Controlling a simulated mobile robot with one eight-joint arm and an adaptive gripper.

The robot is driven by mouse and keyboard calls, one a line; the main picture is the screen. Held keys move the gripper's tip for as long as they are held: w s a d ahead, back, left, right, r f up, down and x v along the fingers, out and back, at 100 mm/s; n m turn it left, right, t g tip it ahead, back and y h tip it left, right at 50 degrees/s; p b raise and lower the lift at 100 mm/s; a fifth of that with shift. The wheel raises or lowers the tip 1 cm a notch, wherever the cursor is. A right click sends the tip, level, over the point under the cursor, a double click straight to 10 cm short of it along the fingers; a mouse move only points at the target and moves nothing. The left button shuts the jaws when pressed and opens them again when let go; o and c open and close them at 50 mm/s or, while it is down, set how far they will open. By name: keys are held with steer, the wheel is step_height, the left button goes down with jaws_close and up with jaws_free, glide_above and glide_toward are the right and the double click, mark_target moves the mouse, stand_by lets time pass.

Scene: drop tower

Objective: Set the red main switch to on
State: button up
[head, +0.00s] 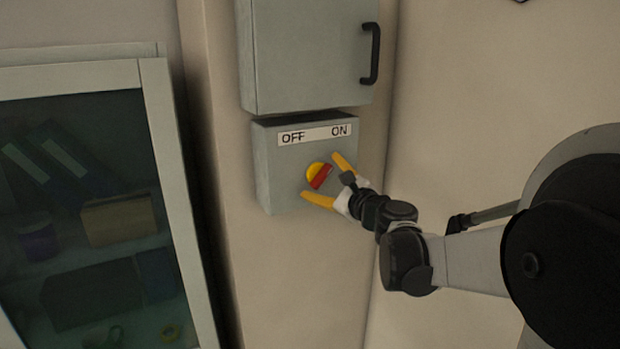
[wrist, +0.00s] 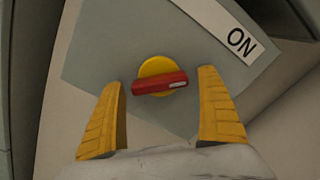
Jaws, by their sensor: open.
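The red main switch (head: 321,178) is a red bar handle on a yellow disc, on the front of a grey box (head: 283,168) under a label reading OFF at left and ON at right. In the head view the handle slants up to the right. In the wrist view the switch (wrist: 160,82) shows a white mark at its right end, the end toward the ON side. My gripper (head: 319,175) is open, with one yellow finger on each side of the switch. In the wrist view gaps show between the handle and both fingers (wrist: 162,77).
A larger grey cabinet (head: 305,55) with a black handle (head: 371,53) hangs just above the switch box. A glass-fronted cabinet (head: 160,150) with shelved items stands at left. The wall to the right of the box is bare.

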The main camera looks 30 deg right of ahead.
steer(key=s, duration=1.2)
steer(key=shift+d, duration=0.2)
steer(key=shift+f, duration=0.1)
steer(key=s+a+f+n+g+y+b, duration=0.25)
steer(key=a+f+n+b, duration=0.45)
steer(key=f, duration=0.4)
steer(key=s+a+f+n+g+y+b, duration=0.1)
steer(key=a+f+n+g+b, duration=0.2)
steer(key=a+f+n+b, duration=0.45)
steer(key=s+a+f+n+g+h+b, duration=0.1)
steer(key=s+f+n+b, duration=0.3)
steer(key=f, duration=0.4)
steer(key=s+a+f+n+g+h+b, duration=0.1)
steer(key=s+f+n+b, duration=0.3)
steer(key=f, duration=0.4)
steer(key=s+a+f+n+g+h+b, duration=0.2)
steer(key=s+f+n+g+b, duration=0.1)
steer(key=f, duration=0.6)
steer(key=shift+s+a+n+b, duration=0.15)
steer(key=shift+s+n+b, duration=0.25)
steer(key=shift+s+n, duration=0.25)
steer(key=shift+w, duration=0.1)
